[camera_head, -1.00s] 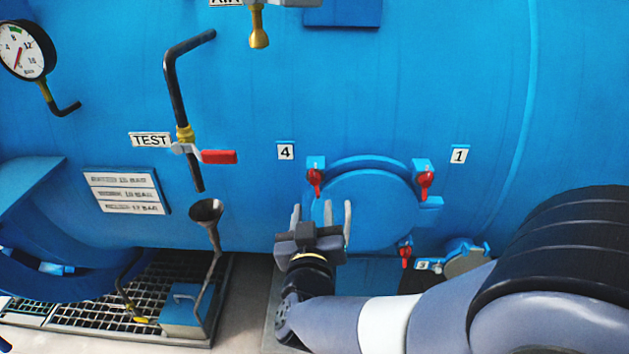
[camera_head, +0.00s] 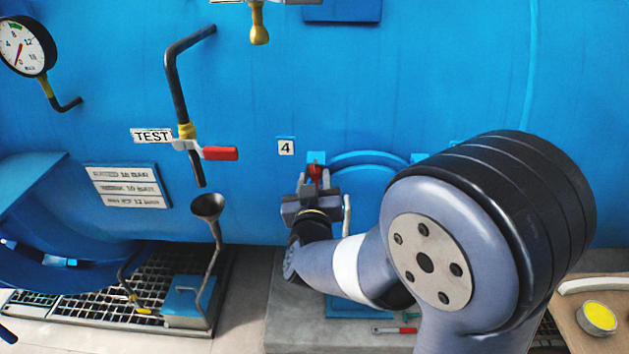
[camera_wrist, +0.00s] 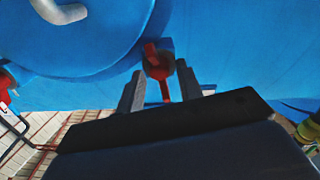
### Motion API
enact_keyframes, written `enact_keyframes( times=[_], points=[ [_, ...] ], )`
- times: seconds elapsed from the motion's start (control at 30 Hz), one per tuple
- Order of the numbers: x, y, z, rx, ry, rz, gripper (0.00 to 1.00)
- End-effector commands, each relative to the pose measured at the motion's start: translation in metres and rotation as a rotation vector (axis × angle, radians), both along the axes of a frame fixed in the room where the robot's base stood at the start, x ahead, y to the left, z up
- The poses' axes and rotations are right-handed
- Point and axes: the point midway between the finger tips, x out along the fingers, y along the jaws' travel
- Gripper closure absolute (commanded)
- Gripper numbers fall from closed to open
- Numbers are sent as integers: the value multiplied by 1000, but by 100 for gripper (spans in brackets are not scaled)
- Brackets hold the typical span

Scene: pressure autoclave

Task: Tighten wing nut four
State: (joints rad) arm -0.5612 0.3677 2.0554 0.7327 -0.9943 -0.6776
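Wing nut four (camera_head: 315,171) is red and sits on a blue lug at the hatch's upper left, below the label 4 (camera_head: 286,147). It also shows in the wrist view (camera_wrist: 158,62), with one red wing pointing down between my fingers. My gripper (camera_head: 313,181) is just in front of and below the nut; it also shows in the wrist view (camera_wrist: 160,88). The fingers are open, one on each side of the nut, with blue gaps visible beside the red wing. I cannot tell how deep the nut sits between them. The round blue hatch (camera_head: 365,182) is partly hidden by my arm.
A red-handled TEST valve (camera_head: 219,153) and a funnel (camera_head: 207,206) stand left of my gripper. A grey hatch handle (camera_head: 347,214) stands out right of my gripper. Another red wing nut (camera_wrist: 5,84) shows at the wrist view's left. A red-handled tool (camera_head: 396,330) lies below.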

Motion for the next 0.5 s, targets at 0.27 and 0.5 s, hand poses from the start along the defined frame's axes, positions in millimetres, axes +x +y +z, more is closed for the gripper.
enact_keyframes(
  times=[0.27, 0.5],
  points=[
    [0, 0, 0, 0, 0, 0, 88],
    [0, 0, 0, 2, 0, 0, 100]
  ],
)
